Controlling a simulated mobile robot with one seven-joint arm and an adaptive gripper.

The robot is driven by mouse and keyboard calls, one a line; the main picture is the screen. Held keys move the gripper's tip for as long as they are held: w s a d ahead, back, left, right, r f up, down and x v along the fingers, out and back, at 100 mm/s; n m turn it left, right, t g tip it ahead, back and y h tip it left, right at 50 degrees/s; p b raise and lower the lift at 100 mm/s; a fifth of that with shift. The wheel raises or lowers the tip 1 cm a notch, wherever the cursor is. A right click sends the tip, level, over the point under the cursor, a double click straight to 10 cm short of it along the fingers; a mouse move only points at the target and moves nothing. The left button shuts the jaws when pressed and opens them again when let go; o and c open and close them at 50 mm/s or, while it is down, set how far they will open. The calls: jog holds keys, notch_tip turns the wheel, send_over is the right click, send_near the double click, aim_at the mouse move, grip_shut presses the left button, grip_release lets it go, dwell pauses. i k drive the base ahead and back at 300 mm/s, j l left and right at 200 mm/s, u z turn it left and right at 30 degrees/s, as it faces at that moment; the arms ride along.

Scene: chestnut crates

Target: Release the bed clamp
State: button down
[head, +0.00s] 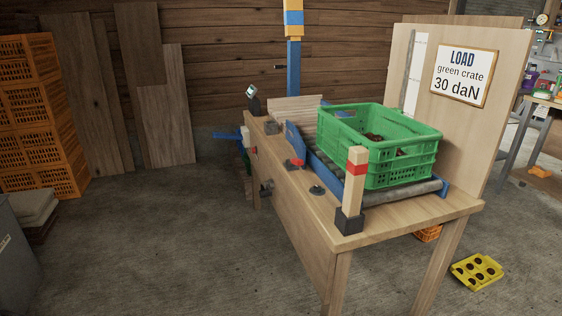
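A wooden bench (300,215) carries a bed of grey rollers (412,192) with blue side rails. A green crate (405,175) with dark contents sits on the rollers. A round black knob (317,190) lies nearer on the top. I cannot tell for certain which of these is the bed clamp, or whether it is locked. My gripper is not in view.
A wooden post (355,180) with a red band stands at the bench's near corner. A board behind bears a sign (462,76) reading "LOAD green crate 30 daN". Orange crates (30,115) are stacked at left. A yellow tray (477,271) lies on the floor. Floor left of the bench is clear.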

aim_at(297, 162)
jog(key=i+j+z, duration=0.1)
jog(key=i+j, duration=0.95)
jog(key=i, duration=0.15)
